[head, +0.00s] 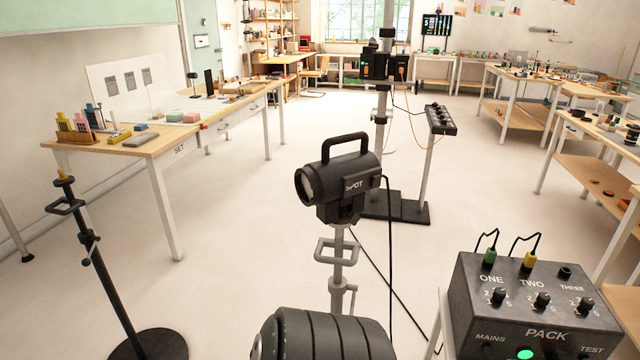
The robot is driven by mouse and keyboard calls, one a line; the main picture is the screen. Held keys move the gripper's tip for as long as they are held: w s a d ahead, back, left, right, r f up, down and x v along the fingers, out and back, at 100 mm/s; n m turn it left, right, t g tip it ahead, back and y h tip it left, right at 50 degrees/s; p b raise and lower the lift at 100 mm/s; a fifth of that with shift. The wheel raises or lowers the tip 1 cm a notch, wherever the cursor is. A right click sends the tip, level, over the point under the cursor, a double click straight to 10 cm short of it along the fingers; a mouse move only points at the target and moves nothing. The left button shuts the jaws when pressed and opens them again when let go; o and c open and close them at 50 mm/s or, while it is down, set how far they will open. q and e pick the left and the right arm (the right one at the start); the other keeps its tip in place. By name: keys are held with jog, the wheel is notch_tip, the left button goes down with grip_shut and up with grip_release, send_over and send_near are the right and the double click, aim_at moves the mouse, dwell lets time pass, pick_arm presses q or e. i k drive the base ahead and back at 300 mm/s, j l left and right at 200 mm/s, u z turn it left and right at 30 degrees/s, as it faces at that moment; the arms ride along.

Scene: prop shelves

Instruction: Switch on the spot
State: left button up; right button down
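The dark pack (535,308) is at the lower right, with knobs under ONE (497,296), TWO (541,300) and THREE (585,306). A green plug (490,258) and a yellow plug (529,260) are above ONE and TWO; a black socket (565,271) is above THREE. A green light (525,353) glows near MAINS. Neither gripper is in view.
A black ribbed drum-shaped thing (322,335) fills the bottom middle. A slim black stand (95,250) is at left, before a table (165,145). A small knobbed box (440,119) stands on a post behind. Tables line the right. Open floor lies between.

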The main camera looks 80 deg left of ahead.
aim_at(376, 179)
jog(key=j+u, duration=0.1)
jog(key=u, duration=2.45)
